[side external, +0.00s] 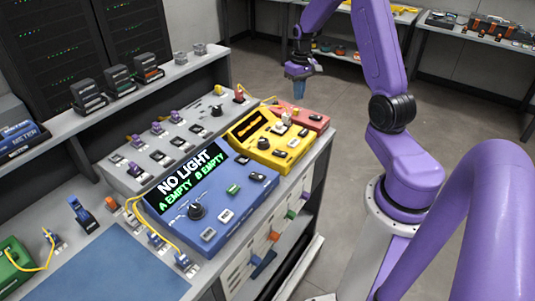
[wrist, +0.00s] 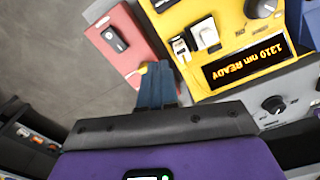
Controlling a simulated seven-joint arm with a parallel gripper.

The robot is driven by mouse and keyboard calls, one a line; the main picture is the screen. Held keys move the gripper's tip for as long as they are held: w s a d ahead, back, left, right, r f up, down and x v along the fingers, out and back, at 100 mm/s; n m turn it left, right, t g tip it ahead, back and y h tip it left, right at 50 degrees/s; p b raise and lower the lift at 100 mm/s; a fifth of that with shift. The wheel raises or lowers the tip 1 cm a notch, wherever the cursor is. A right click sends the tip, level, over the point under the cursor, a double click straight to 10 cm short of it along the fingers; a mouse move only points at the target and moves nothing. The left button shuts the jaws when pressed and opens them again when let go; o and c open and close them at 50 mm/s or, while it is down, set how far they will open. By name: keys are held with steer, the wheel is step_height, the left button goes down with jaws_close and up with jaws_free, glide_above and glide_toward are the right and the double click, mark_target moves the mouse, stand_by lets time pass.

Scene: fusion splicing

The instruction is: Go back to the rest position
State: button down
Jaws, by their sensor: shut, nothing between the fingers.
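My gripper (side external: 299,88) hangs over the far right end of the bench in the side view, with its blue fingers pointing down. The fingers are together and empty. In the wrist view my gripper (wrist: 155,75) shows its blue fingers closed, with the red box and the yellow unit beyond them. My purple arm reaches in from the right.
The yellow unit (side external: 262,137) and red box (side external: 308,119) sit on the bench near my gripper. A blue unit (side external: 228,205) reads "NO LIGHT, A EMPTY, B EMPTY". Yellow cables (side external: 150,222) run along the front left. Open floor lies right of the bench.

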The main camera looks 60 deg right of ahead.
steer(key=s+a+r+n, duration=0.2)
steer(key=a+r+n, duration=0.15)
steer(key=a, duration=0.85)
steer(key=s+a+r+n, duration=0.2)
steer(key=a+r+n, duration=0.15)
steer(key=a, duration=0.85)
steer(key=s+a+r+n, duration=0.1)
steer(key=s+a+n, duration=0.3)
steer(key=s, duration=0.6)
steer(key=s+a+r+n, duration=0.1)
steer(key=s+a+n, duration=0.4)
steer(key=s, duration=0.6)
steer(key=shift+a+r+n, duration=0.15)
steer(key=shift+a+n, duration=0.05)
steer(key=shift+n, duration=0.1)
